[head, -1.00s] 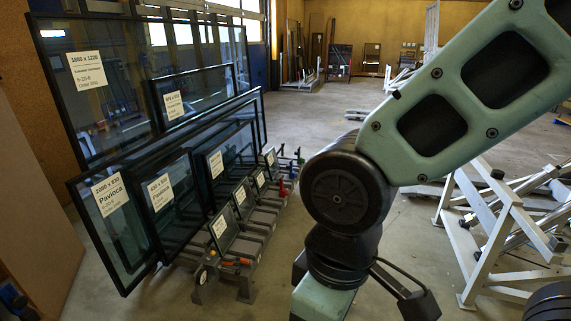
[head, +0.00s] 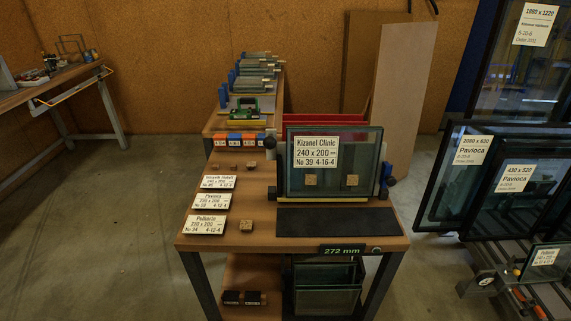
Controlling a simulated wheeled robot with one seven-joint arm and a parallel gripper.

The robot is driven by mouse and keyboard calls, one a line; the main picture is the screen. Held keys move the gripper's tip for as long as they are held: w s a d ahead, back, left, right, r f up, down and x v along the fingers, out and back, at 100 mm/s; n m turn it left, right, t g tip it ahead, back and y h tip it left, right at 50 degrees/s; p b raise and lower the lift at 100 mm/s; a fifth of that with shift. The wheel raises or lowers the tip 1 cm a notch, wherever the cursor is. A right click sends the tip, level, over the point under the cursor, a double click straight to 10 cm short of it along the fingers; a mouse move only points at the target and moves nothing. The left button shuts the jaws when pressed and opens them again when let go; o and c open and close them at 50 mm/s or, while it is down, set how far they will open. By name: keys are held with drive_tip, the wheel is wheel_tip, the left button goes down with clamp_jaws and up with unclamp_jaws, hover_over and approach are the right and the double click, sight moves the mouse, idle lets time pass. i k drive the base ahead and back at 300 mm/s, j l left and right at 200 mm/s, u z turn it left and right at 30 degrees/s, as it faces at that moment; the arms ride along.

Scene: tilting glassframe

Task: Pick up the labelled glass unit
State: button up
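A small dark-framed glass unit (head: 333,175) stands upright on the wooden bench, right of its middle. Its white label (head: 317,152) reads "Kizanel Clinic 240 x 200 No 39 4-16-4". Two small cork-coloured blocks show at its lower part; I cannot tell whether they are in front of or behind the glass. Dark clamp-like parts with knobs (head: 387,178) flank it. A black mat (head: 338,221) lies in front of it. My gripper is not in view.
The bench (head: 262,240) carries three label cards (head: 208,202) and small blocks at left, with a "272 mm" display (head: 342,250) at its front edge. More glass units sit below. A rack of larger labelled panes (head: 474,160) stands at right. Floor left of the bench is clear.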

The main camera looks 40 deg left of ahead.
sight(331, 152)
drive_tip(key=u, duration=1.3)
